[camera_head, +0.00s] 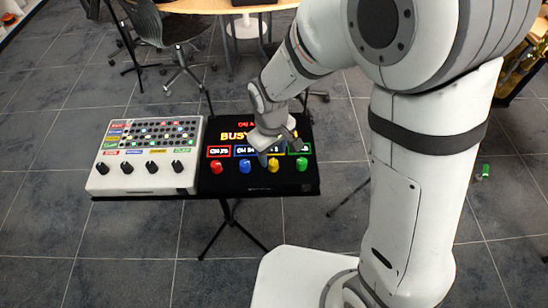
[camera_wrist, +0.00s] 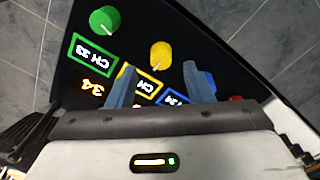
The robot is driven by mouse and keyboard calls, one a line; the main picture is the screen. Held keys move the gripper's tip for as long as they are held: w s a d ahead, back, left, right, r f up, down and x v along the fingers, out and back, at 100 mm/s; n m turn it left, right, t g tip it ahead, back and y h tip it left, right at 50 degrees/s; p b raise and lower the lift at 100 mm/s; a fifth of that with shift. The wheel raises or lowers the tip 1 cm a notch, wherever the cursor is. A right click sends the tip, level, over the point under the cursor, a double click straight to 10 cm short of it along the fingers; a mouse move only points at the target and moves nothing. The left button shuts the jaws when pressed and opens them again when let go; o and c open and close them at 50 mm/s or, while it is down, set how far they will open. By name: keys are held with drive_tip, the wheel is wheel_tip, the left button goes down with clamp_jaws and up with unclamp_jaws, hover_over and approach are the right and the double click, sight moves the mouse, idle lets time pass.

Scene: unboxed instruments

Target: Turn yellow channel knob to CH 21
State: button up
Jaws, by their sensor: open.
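The yellow knob (camera_head: 273,165) sits on the front part of a black panel (camera_head: 260,185), between a blue knob (camera_head: 245,166) and a green knob (camera_head: 302,164). My gripper (camera_head: 278,152) is over the panel, just behind the yellow knob. In the wrist view my gripper (camera_wrist: 158,85) has its two blue-grey fingers apart with nothing between them. The yellow knob (camera_wrist: 161,56) lies just beyond the fingertips, apart from them. A yellow-framed display (camera_wrist: 139,84) reading "CH" is partly covered by a finger, so its number is hidden.
A red knob (camera_head: 217,167) is at the panel's left. A white panel (camera_head: 140,182) with black knobs stands left of the black one. Both rest on a stand over grey floor tiles. Chairs (camera_head: 165,35) and a table stand behind.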

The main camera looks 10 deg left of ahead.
sight(275, 161)
drive_tip(key=shift+r, duration=1.9)
drive_tip(key=shift+w+d+r, duration=0.1)
drive_tip(key=shift+d+r, duration=0.15)
drive_tip(key=shift+d, duration=0.05)
drive_tip(key=s+d+r+m+t, duration=0.1)
drive_tip(key=s+d+r+m, duration=0.1)
drive_tip(key=d, duration=0.6)
drive_tip(key=s+d+r+m+t, duration=0.1)
drive_tip(key=s+d+r+m, duration=0.2)
drive_tip(key=d+r+m, duration=0.2)
drive_tip(key=s+d+r+m, duration=0.3)
drive_tip(key=d+r, duration=0.2)
drive_tip(key=d, duration=0.6)
drive_tip(key=shift+r+m+t, duration=0.3)
drive_tip(key=shift+r+t, duration=0.05)
drive_tip(key=shift+t, duration=0.05)
